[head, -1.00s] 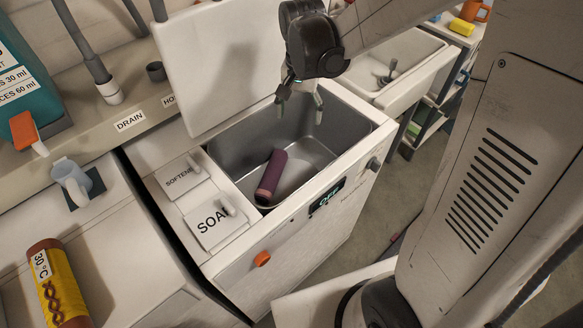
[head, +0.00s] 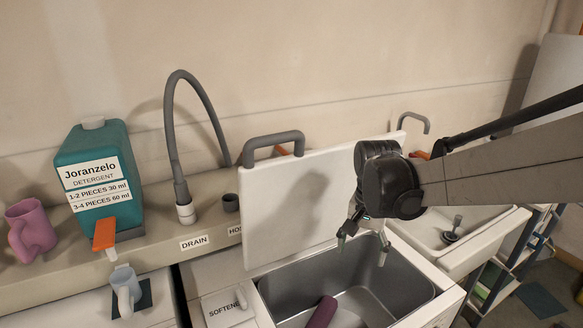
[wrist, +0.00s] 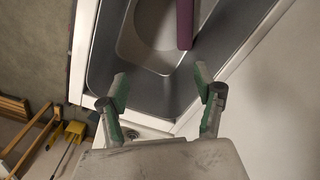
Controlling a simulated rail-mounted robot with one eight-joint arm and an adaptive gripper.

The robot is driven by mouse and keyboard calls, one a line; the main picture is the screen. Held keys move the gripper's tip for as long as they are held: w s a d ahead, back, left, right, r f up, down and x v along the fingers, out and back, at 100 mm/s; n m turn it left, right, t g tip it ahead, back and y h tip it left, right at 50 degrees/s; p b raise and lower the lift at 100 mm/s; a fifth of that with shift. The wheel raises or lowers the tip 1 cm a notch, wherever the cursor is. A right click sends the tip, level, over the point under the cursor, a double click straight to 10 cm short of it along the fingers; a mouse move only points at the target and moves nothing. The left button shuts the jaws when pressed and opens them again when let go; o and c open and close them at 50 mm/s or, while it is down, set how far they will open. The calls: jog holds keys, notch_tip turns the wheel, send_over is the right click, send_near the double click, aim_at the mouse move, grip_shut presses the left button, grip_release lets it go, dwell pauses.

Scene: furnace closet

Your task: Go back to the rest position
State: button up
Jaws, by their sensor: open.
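My gripper (head: 364,248) is open and empty above the metal tub of the washer (head: 415,299), in front of its raised white lid (head: 285,215). In the wrist view its two fingertips (wrist: 160,90) stand apart with nothing between them. A dark purple roll (head: 322,313) lies in the tub and is cut off by the bottom edge of the head view. In the wrist view the purple roll (wrist: 185,22) lies past the fingertips, apart from them.
A teal detergent jug (head: 100,180), a pink mug (head: 30,230) and a grey hose (head: 180,150) stand on the back ledge. A light blue cup (head: 124,290) is at the lower left. A white sink (head: 470,235) and shelves (head: 505,265) are to the right.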

jog(key=s+r+n+t, duration=0.3)
jog(key=s, duration=0.5)
jog(key=s+r+n+t, duration=0.3)
jog(key=s+r+t, duration=0.1)
jog(key=s, duration=0.3)
jog(key=shift+s, duration=0.35)
dwell(1.5)
